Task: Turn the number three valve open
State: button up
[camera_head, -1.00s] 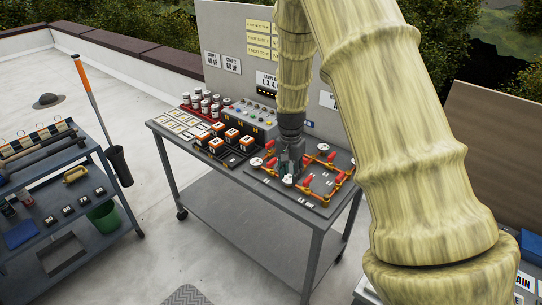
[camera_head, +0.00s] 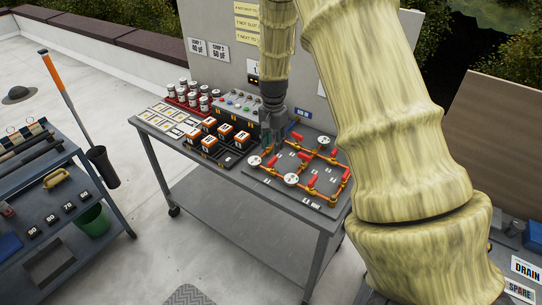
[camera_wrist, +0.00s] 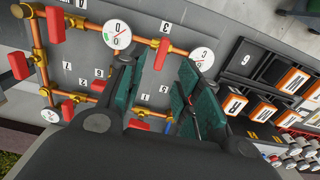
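The valve board (camera_head: 262,182) lies on the right part of the grey table, with copper pipes, red valve handles and round white gauges. Other red handles show at the left, including one (camera_wrist: 19,66) at the edge. My gripper (camera_head: 272,133) is above the back left of the board. In the wrist view its fingers (camera_wrist: 158,95) are apart, with nothing between them. They hide parts of the board and some lower handles.
Black and orange blocks (camera_head: 226,131) stand left of the board. Behind them are a grey control box (camera_head: 238,105) and red and white jars (camera_head: 203,103). An upright panel with signs (camera_head: 217,50) stands behind the table. A tool cart (camera_head: 75,208) is at the far left.

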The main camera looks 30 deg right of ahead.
aim_at(272, 159)
jog(key=shift+f+p, duration=1.15)
jog(key=shift+f, duration=2.65)
jog(key=shift+w, duration=0.1)
jog(key=shift+c, duration=0.2)
grip_shut()
